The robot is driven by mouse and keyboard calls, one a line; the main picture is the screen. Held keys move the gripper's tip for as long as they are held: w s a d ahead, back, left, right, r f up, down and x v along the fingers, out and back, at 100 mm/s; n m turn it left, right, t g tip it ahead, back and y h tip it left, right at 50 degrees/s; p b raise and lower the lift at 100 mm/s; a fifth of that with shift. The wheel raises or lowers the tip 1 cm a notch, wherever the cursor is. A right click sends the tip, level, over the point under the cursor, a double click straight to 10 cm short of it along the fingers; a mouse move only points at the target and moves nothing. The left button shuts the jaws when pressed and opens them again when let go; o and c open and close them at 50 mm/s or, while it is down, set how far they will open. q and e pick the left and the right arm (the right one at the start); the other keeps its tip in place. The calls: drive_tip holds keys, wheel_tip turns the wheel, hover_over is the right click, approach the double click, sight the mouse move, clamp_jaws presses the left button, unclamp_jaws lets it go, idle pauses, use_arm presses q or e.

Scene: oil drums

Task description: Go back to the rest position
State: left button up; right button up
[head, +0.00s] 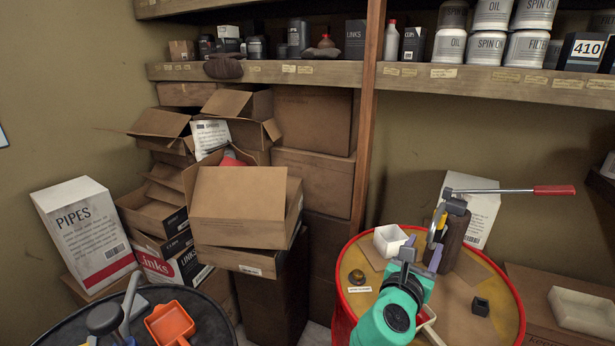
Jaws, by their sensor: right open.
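My right gripper (421,254) is open, with grey fingers on a teal wrist that comes up from below. It is over the yellow drum top with a red rim (505,318). Its fingertips are near a dark brown block (455,238) with tools in it; I cannot tell whether they touch. A red and white item (428,318) is partly hidden beside the wrist. My left gripper is not in view.
A black drum at lower left holds an orange scoop (169,324). A lever with a red handle (553,190) sticks out right above the yellow drum. A small black cube (481,307) sits on that drum. Stacked cardboard boxes (240,205) stand between the drums. A loaded shelf (500,78) runs above.

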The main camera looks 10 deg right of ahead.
drive_tip(key=s+a+f+m+g+y, duration=0.1)
drive_tip(key=s+f+m+g+y, duration=0.25)
drive_tip(key=f+m, duration=0.35)
drive_tip(key=s+a+f+m+g+y, duration=0.15)
drive_tip(key=s+f+m+y, duration=0.35)
drive_tip(key=f, duration=0.5)
drive_tip(key=s+a+f+m+g+y, duration=0.3)
drive_tip(key=s+a+f+m+y, duration=0.2)
drive_tip(key=s+a+f+m, duration=0.5)
wheel_tip(320, 180, down, 25)
drive_tip(key=s+d+m+g+b, duration=0.2)
drive_tip(key=b, duration=0.1)
drive_tip(key=s+d+f+g+b, duration=0.1)
drive_tip(key=s+d+f+b, duration=0.1)
drive_tip(key=s+f, duration=1.3)
drive_tip(key=shift+s+d+f, duration=0.2)
drive_tip(key=shift+s+d, duration=0.4)
